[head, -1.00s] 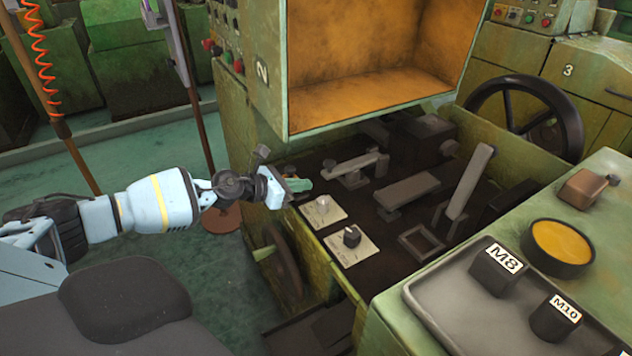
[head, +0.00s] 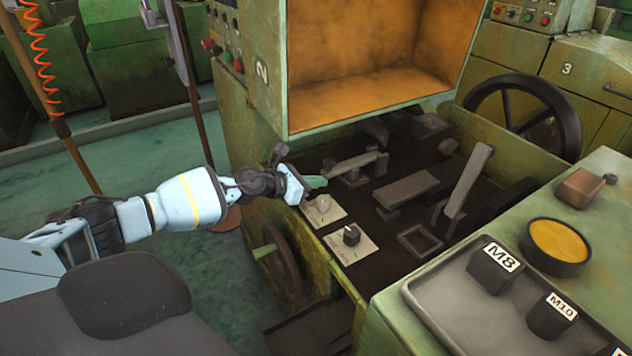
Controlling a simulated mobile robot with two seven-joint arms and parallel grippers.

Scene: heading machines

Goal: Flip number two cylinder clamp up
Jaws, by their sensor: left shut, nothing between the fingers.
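The machine marked 2 (head: 262,72) has an open bed with several clamp-like metal parts. A small lever-like bar (head: 352,166) lies low at the back left of the bed. A flat grey bar (head: 405,188) lies nearly level in the middle. A longer grey bar (head: 468,182) stands tilted up at the right. I cannot tell which of these is the cylinder clamp. My left gripper (head: 318,183) is shut and empty, over the bed's left edge, just left of the small bar and apart from the flat bar. My right gripper is out of view.
Two small knobs on light plates (head: 350,248) sit below my left gripper. An orange-lined hood (head: 372,60) overhangs the bed. A black handwheel (head: 530,115) stands behind. A tray (head: 440,300) with blocks M8 and M10 is at front right.

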